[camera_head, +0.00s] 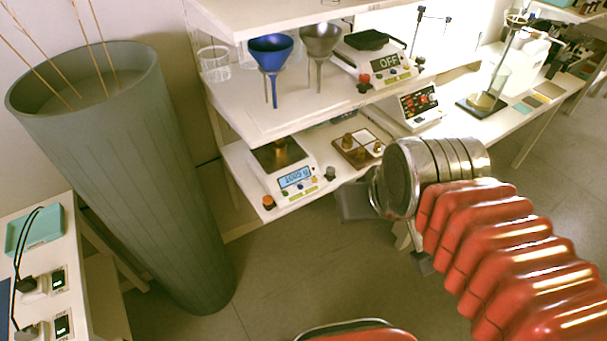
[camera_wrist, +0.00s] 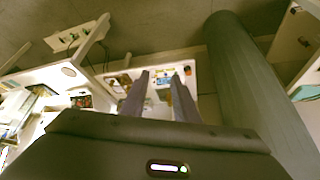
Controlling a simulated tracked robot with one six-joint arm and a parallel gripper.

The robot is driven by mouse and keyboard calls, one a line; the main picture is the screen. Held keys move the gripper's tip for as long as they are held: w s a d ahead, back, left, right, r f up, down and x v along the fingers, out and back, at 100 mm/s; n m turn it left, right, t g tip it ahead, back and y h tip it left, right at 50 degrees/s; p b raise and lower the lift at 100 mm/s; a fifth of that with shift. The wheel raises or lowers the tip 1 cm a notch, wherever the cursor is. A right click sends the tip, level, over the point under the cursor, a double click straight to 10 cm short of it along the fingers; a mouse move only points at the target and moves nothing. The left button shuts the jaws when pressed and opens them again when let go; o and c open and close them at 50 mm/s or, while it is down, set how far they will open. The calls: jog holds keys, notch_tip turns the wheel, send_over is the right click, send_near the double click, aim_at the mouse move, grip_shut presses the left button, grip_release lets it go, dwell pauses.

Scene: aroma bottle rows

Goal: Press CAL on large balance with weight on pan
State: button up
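A white balance (camera_head: 283,172) stands on the lower shelf with a brass weight (camera_head: 280,148) on its dark pan. Its blue display (camera_head: 297,177) is lit and seems to read about 1005 g. Several small coloured buttons lie below the display, with a red knob (camera_head: 268,202) at the front left; labels are too small to read. A second balance (camera_head: 372,60) on the upper shelf shows OFF. My gripper (camera_wrist: 159,74) is open and empty, its two fingers apart. In the head view it is largely behind my wrist, right of the lower balance and apart from it.
A wooden block with brass weights (camera_head: 360,146) sits right of the lower balance. A tall grey bin (camera_head: 125,165) stands at the left. Floor before the shelves is clear.

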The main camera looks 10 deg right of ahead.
grip_shut()
dwell(1.0)
